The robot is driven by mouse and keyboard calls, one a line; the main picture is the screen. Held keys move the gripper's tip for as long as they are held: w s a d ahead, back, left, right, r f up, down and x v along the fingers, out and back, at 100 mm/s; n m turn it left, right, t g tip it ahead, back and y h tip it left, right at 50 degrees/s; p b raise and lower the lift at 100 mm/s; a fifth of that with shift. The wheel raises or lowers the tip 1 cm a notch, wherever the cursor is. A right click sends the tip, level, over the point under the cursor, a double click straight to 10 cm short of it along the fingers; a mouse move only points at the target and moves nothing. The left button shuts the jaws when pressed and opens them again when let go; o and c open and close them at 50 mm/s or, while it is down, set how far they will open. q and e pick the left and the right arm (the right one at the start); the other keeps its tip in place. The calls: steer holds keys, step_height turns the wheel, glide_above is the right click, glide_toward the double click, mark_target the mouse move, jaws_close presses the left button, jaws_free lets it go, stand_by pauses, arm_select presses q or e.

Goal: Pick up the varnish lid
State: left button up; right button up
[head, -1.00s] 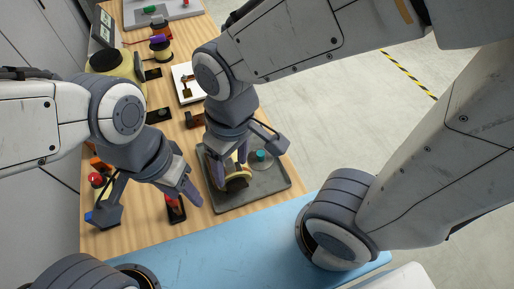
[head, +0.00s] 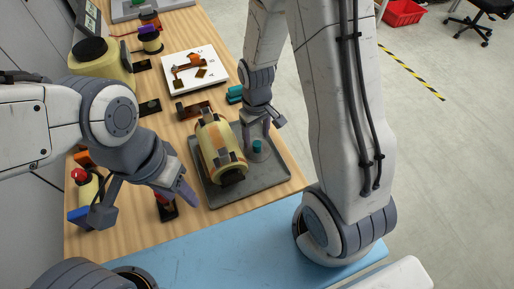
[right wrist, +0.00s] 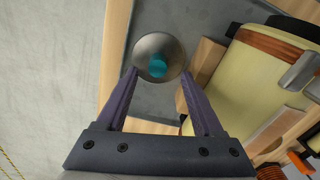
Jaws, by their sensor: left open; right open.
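The varnish lid is a round grey metal disc with a teal knob (head: 257,147). It lies at the right part of the dark grey tray (head: 262,181), beside the yellow wound cylinder. In the right wrist view the lid (right wrist: 150,44) is just beyond my fingertips, its lower edge close to both; I cannot tell whether they touch. My right gripper (head: 259,131) is open above the lid, fingers pointing down; it also shows in the right wrist view (right wrist: 160,76). My left gripper (head: 146,202) is open and empty over the table's left front.
A white board (head: 215,60) with brown parts lies farther back. Small dark parts, a spool (head: 150,42) and a red-topped item (head: 79,176) are on the wooden table. A blue bench (head: 240,235) is in front.

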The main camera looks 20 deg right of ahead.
mark_target(257, 144)
step_height(257, 144, down, 5)
steer(key=shift+d+r, duration=0.1)
steer(key=shift+d, duration=0.05)
jaws_close()
stand_by(0.4)
